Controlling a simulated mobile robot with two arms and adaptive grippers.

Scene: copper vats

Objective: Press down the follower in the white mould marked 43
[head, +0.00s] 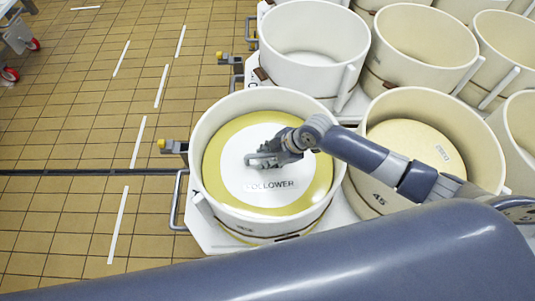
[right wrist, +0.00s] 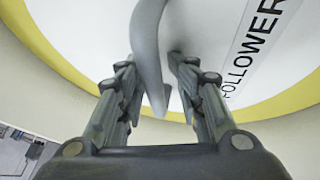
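The follower (head: 232,192) is a round disc with a white centre, a yellow rim and the word FOLLOWER. It lies inside a white mould (head: 201,128), below the mould's rim; no number 43 is readable. My right gripper (head: 260,159) is over the disc's middle. The follower's lettered face (right wrist: 215,30) shows behind. My left gripper is not in view.
A mould marked 45 (head: 375,195) stands right beside it with a pale disc (head: 418,143) inside. Several more white moulds (head: 313,70) stand behind and to the right. A grey rail (head: 178,200) is at the left.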

